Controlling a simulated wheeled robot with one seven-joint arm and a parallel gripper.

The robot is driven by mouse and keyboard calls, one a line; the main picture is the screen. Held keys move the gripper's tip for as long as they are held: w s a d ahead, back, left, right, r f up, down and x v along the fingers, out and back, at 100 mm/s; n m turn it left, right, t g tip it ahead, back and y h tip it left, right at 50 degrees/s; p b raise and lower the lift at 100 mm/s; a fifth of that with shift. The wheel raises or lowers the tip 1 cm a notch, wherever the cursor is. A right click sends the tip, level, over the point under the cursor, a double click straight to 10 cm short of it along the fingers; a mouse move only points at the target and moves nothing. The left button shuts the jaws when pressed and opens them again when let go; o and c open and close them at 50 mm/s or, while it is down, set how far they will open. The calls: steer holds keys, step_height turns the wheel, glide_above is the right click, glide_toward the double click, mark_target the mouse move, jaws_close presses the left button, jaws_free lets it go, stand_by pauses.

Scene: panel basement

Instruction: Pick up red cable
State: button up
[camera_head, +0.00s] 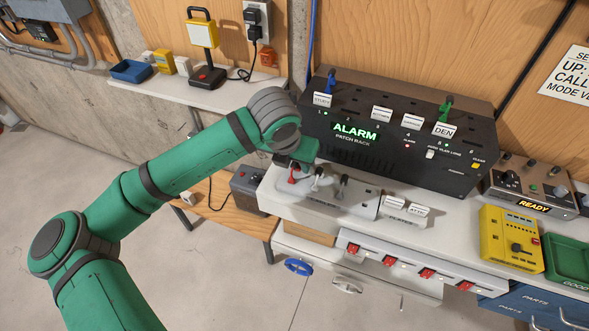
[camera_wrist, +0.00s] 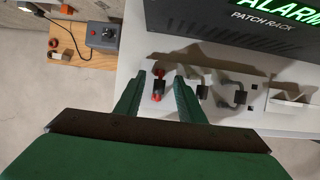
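The red cable (camera_head: 292,177) sits at the left end of a white holder (camera_head: 352,205) on the bench, below the black patch rack. In the wrist view its red ends (camera_wrist: 156,97) show above and below a dark middle part. My gripper (camera_wrist: 159,80) is open, with one green finger on each side of the red cable. I cannot tell whether either finger touches it. In the head view my gripper (camera_head: 299,160) is over the holder and its fingers are mostly hidden. A grey cable (camera_head: 317,183) and a dark cable (camera_head: 341,188) stand to the right of the red one.
The patch rack (camera_head: 400,135) reads ALARM and stands close behind my gripper, with a blue plug (camera_head: 331,82) and a green plug (camera_head: 445,112) on top. White label blocks (camera_head: 405,209) lie right of the holder. A grey box (camera_head: 247,188) stands to the left.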

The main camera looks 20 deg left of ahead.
steer(key=shift+f, duration=0.1)
steer(key=shift+c, duration=0.4)
jaws_close()
steer(key=shift+a, duration=0.1)
steer(key=shift+r, duration=0.5)
step_height(320, 180, up, 2)
steer(key=shift+r, duration=0.1)
steer(key=s+d+r, duration=0.6)
steer(key=s+r, duration=0.3)
steer(key=s, duration=0.3)
steer(key=shift+s+d+r, duration=0.25)
steer(key=shift+d+r, duration=0.1)
steer(key=shift+r, duration=0.05)
